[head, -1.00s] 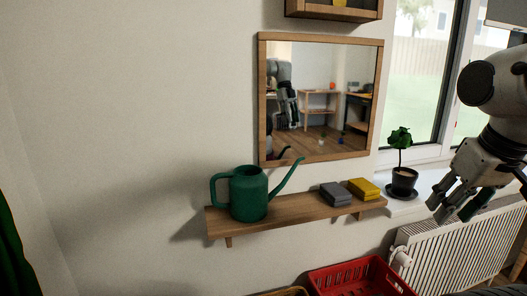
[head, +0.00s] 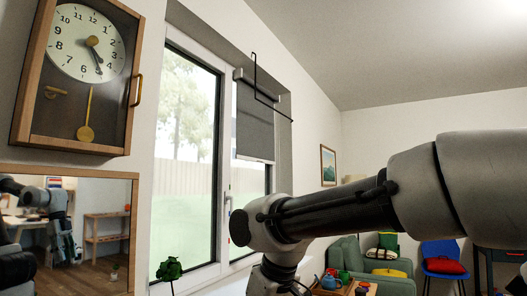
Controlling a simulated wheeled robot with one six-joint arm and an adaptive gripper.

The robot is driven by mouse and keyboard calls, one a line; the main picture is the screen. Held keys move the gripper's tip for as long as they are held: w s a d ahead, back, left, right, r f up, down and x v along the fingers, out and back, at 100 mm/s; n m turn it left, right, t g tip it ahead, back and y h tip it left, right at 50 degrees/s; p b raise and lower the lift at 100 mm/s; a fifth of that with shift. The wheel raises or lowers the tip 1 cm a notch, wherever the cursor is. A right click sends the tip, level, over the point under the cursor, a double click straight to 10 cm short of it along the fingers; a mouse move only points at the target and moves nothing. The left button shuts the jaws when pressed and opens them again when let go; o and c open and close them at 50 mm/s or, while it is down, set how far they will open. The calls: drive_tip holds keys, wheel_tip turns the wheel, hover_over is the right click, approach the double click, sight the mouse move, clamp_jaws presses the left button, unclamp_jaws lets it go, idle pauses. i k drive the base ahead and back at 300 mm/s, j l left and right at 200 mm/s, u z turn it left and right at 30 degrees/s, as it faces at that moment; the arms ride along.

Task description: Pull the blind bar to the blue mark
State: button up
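A dark grey roller blind (head: 255,125) hangs partway down over the right window pane. A thin pale bar (head: 254,159) runs along its lower edge, with clear glass below it.
A pendulum clock (head: 82,75) hangs at upper left above the mirror (head: 105,225). A bent black rod (head: 270,99) sits near the blind's top. A potted plant (head: 170,269) stands by the window. A green armchair (head: 345,255) and blue chair (head: 441,250) are beyond.

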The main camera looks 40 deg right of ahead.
sight(252, 146)
drive_tip(key=j+z, duration=0.15)
drive_tip(key=z, duration=0.25)
drive_tip(key=j+z, duration=0.1)
drive_tip(key=z, duration=0.3)
drive_tip(key=j+z, duration=0.15)
drive_tip(key=z, duration=0.2)
drive_tip(key=i+l+z, duration=0.25)
drive_tip(key=i+z, duration=0.25)
drive_tip(key=i+l, duration=0.1)
drive_tip(key=i, duration=0.65)
drive_tip(key=i+l+z, duration=0.1)
drive_tip(key=i, duration=0.6)
